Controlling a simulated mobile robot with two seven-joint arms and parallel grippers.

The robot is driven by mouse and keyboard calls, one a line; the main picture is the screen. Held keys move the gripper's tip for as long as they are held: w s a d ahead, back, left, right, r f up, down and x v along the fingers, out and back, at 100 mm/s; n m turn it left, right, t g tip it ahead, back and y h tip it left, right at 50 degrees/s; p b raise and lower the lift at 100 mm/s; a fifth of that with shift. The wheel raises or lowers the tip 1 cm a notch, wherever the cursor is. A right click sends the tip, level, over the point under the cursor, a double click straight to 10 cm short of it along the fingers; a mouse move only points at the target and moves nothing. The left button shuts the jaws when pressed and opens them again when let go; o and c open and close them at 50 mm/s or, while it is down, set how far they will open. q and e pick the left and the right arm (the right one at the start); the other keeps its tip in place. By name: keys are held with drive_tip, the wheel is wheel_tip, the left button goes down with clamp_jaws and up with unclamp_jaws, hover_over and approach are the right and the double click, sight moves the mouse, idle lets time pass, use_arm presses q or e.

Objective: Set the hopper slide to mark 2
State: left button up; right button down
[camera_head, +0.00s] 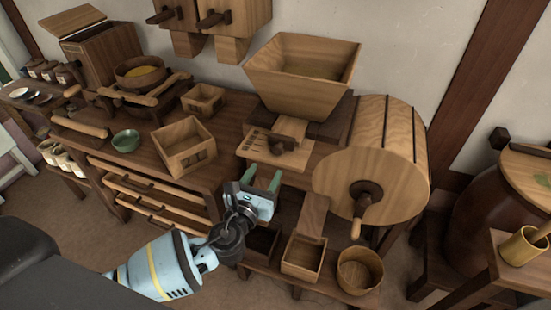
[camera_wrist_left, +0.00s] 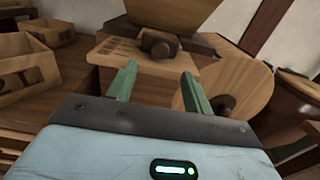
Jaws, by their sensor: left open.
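The wooden hopper (camera_head: 300,80) sits above the bench in the head view, at the upper middle. I cannot read which mark the slide stands at. My left gripper (camera_head: 262,182) is open and empty, in front of and below the slide, apart from the knob. Its green fingers (camera_wrist_left: 160,85) frame the space below the knob. My right gripper is not in view.
A wooden drum (camera_head: 372,160) with a crank handle stands right of the slide. A square wooden box (camera_head: 184,148) and a green bowl (camera_head: 126,141) stand on the bench to the left. An open box (camera_head: 302,257) and a round tub (camera_head: 359,270) stand low in front.

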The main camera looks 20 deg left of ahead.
sight(277, 152)
use_arm(q)
drive_tip(key=shift+w+d, duration=0.15)
drive_tip(key=shift+w, duration=3.75)
drive_tip(key=shift+c, duration=0.2)
clamp_jaws()
